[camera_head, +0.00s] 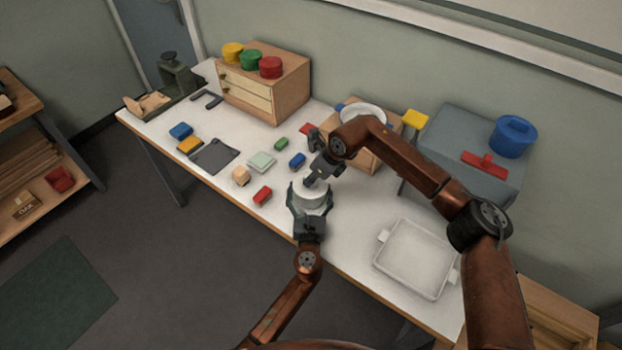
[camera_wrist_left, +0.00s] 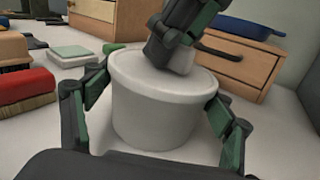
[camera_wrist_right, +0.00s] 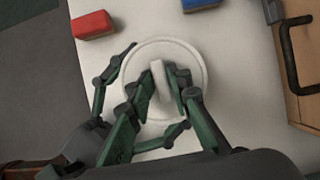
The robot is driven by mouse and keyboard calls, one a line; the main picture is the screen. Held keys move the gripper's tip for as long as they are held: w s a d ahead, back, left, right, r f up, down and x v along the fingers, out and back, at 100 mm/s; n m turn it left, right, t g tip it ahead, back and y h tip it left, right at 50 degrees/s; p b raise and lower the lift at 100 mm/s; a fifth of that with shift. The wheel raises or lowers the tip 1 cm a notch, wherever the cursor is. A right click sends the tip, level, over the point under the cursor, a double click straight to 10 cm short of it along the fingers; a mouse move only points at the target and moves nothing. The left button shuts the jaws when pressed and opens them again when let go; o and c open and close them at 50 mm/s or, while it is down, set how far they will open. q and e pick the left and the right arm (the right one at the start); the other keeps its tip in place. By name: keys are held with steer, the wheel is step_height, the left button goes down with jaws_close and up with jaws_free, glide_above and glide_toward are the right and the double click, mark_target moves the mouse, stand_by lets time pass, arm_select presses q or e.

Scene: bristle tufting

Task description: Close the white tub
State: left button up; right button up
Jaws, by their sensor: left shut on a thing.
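The white tub (camera_head: 309,197) stands upright near the table's front edge. It fills the middle of the left wrist view (camera_wrist_left: 152,115). My left gripper (camera_head: 309,203) is shut around its sides, one finger on each side. A round white lid (camera_wrist_right: 192,62) is on top of the tub; whether it is fully seated I cannot tell. My right gripper (camera_wrist_right: 165,82) is above it, with its fingertips on either side of the pale upright knob at the lid's centre. Whether those fingers press on the knob or stand slightly apart I cannot tell.
A white tray (camera_head: 412,262) lies to the right. A wooden drawer box (camera_wrist_left: 235,58) stands behind. The tabletop between tub and tray is clear.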

arm_select(q)
steer(key=shift+d+r, duration=0.15)
steer(key=shift+r, duration=0.1)
arm_select(e)
steer(key=shift+s+d+f, duration=0.15)
steer(key=shift+f, duration=0.3)
arm_select(q)
steer(key=shift+f, duration=0.1)
arm_select(e)
steer(key=v, duration=0.4)
steer(key=shift+r, duration=0.25)
arm_select(q)
steer(key=shift+f, duration=0.1)
arm_select(e)
steer(key=shift+r, duration=0.1)
steer(key=shift+c, duration=0.6)
steer(key=shift+w+a+f, duration=0.2)
steer(key=shift+a+f, duration=0.05)
steer(key=shift+x, duration=1)
steer(key=shift+f, duration=0.1)
steer(key=shift+w+a+f, duration=0.1)
steer(key=shift+f, duration=0.2)
steer(key=shift+f, duration=0.15)
